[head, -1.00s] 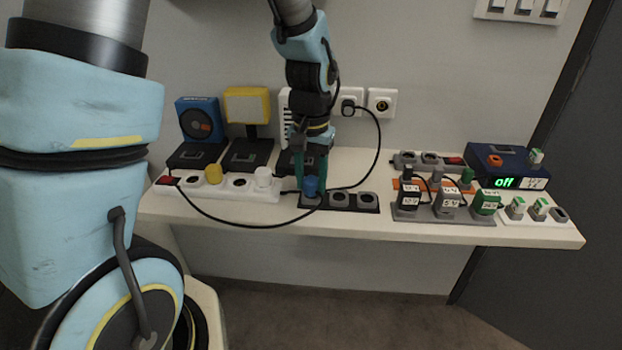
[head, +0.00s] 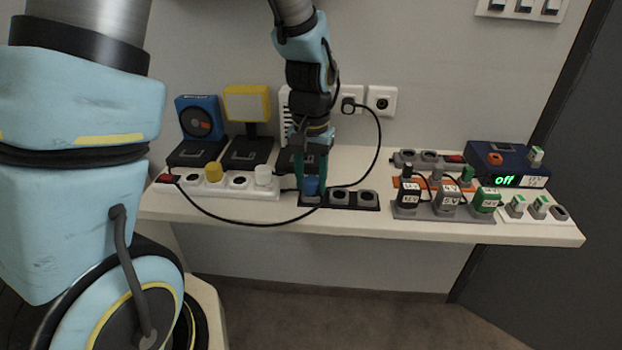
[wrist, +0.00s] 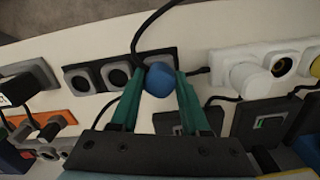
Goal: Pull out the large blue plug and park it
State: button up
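The large blue plug (head: 311,186) sits upright in the left-end socket of a short dark socket strip (head: 353,208). My gripper (head: 311,180) points down over it, with one teal finger on each side. In the wrist view the round blue top of the plug (wrist: 159,80) fills the space between the fingertips (wrist: 161,76), with no clear gap on either side. The plug's lower part and its socket are largely hidden by the fingers. The other two sockets of the dark strip are empty.
A white strip (head: 223,193) with a yellow plug (head: 213,172) and a white plug (head: 263,175) stands close on the left. A black cable loops across the shelf (head: 270,215) around the dark strip. Grey strips with several labelled plugs stand on the right.

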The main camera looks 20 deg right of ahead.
aim_at(310, 179)
jog(key=o, duration=0.5)
notch_tip(310, 179, up, 10)
jog(key=shift+f, duration=0.15)
jog(key=w+a+f+n+t+p, duration=0.1)
jog(key=a+n, duration=0.5)
jog(key=a, duration=1.9)
jog(key=shift+w+f+n+t+p, duration=0.2)
jog(key=shift+f+n+t+p, duration=0.1)
jog(key=shift+f+p, duration=0.1)
